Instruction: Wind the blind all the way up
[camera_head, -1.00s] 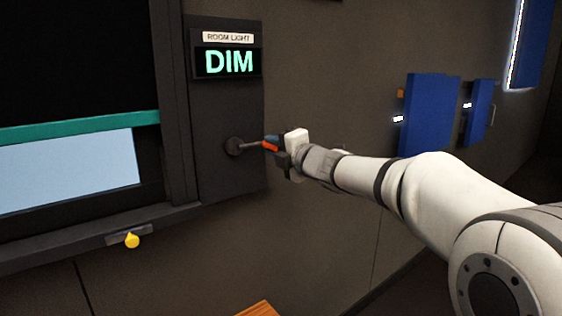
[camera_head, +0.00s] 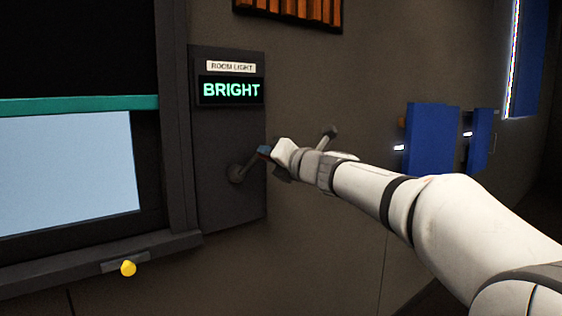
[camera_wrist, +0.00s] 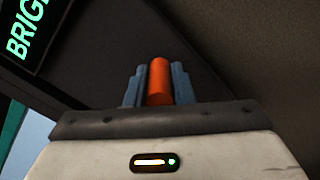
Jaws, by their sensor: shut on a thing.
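The dark blind (camera_head: 75,50) hangs over the upper part of the window at left, with a teal bar (camera_head: 80,103) along its lower edge. The bright pane (camera_head: 68,175) shows below the bar. To the right, a dark panel (camera_head: 222,130) carries a display (camera_head: 230,90) reading BRIGHT under a ROOM LIGHT label. A crank (camera_head: 238,173) sticks out low on this panel, angled up and right. My gripper (camera_head: 265,152) is shut on the crank's orange handle (camera_wrist: 159,82), which stands between the two blue-grey fingers in the wrist view.
A yellow knob (camera_head: 128,268) sits on the window ledge below the pane. Blue panels (camera_head: 432,140) are on the wall at right. A slatted orange-brown fixture (camera_head: 300,10) is at the top. The wall around the crank looks mostly clear.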

